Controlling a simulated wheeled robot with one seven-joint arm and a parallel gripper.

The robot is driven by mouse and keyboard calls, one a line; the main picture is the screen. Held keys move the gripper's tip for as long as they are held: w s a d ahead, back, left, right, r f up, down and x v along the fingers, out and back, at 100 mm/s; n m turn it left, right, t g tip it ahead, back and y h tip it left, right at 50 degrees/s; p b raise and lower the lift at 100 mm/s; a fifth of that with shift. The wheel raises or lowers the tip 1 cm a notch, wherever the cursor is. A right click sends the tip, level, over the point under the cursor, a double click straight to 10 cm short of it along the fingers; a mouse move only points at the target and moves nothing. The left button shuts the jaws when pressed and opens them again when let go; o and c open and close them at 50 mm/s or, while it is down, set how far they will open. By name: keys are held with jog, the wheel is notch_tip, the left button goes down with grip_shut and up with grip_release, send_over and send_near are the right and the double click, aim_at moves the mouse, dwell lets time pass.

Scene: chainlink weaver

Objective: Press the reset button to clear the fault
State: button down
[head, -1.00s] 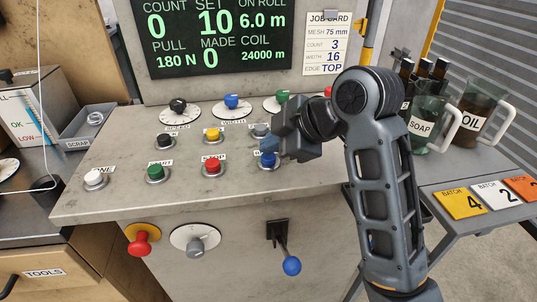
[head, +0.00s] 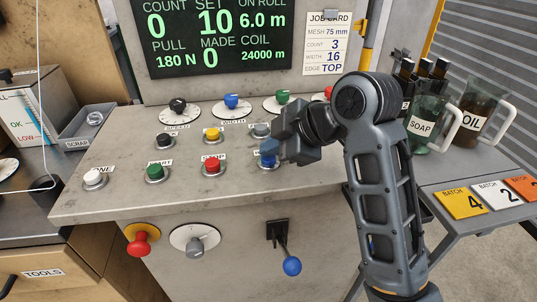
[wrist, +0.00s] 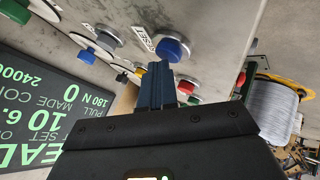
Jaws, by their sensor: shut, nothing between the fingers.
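In the wrist view the blue button (wrist: 172,50) stands beside a label, partly readable as RESET. My gripper (head: 268,147) is shut and empty, its blue fingertips just above and behind the button. In the wrist view the fingers (wrist: 158,72) reach up to the button's edge; I cannot tell whether they touch it.
A red stop button (head: 212,166), a green start button (head: 154,173) and a white button (head: 94,178) share the front row. Several knobs sit behind. A red emergency knob (head: 140,243) and a blue-ended lever (head: 291,266) are on the front face. Soap (head: 424,125) and oil jugs (head: 476,120) stand right.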

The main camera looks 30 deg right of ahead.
aim_at(272, 160)
dwell(0.3)
jog(key=shift+r+p, duration=0.9)
jog(key=shift+p, duration=0.1)
notch_tip(272, 160, up, 5)
jog(key=p, duration=0.4)
jog(key=shift+p, duration=0.4)
